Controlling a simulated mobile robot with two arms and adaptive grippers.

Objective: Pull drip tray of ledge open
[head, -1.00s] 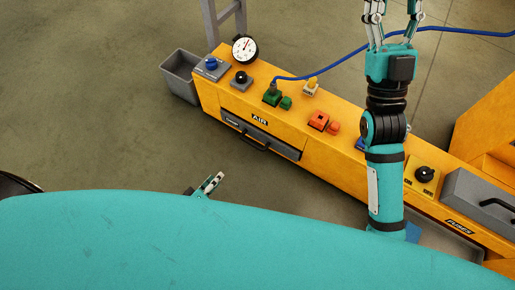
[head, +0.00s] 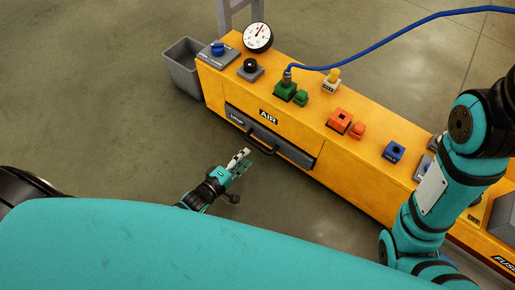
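The drip tray is a grey drawer front (head: 297,155) in the front of the yellow ledge (head: 345,172), below the AIR label, with a small label at its left end. Its black bar handle (head: 262,148) sticks out from the front. The tray looks flush with the ledge. My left gripper (head: 247,160) is just in front and left of the handle, apart from it. Its fingers look spread, with nothing between them. My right arm crosses the right side; its gripper is out of the picture.
On the ledge top stand a gauge (head: 258,37), a green coupling (head: 285,91) with a blue hose (head: 380,45), an orange block (head: 339,120) and a blue block (head: 394,151). A grey bin (head: 184,70) stands at the left end. The floor before the tray is clear.

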